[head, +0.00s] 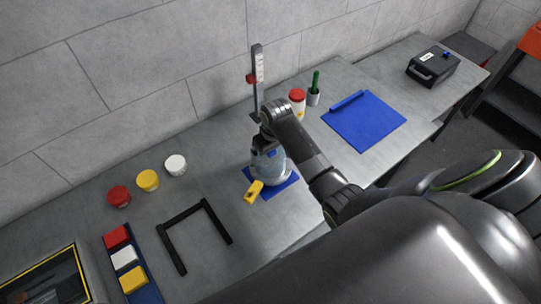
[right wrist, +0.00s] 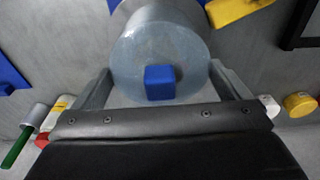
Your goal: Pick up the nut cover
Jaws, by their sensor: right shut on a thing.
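A round pale grey-blue piece with a blue block on its top face, which I take to be the nut cover (right wrist: 135,58), sits between the fingers of my right gripper (right wrist: 160,68) in the right wrist view. The fingers are wide apart and press on its opposite sides. In the head view my right gripper (head: 268,150) is over the same grey-blue round body (head: 273,172), above a blue mat (head: 288,182). The gripper hides much of its top. I cannot tell whether it is lifted. My left gripper is not in view.
A yellow piece (head: 254,192) lies beside the round body. A tall upright gauge (head: 257,75) stands just behind. A black frame (head: 170,240), several small pots and a tray of coloured blocks (head: 152,290) are left. A larger blue mat (head: 365,120) lies right.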

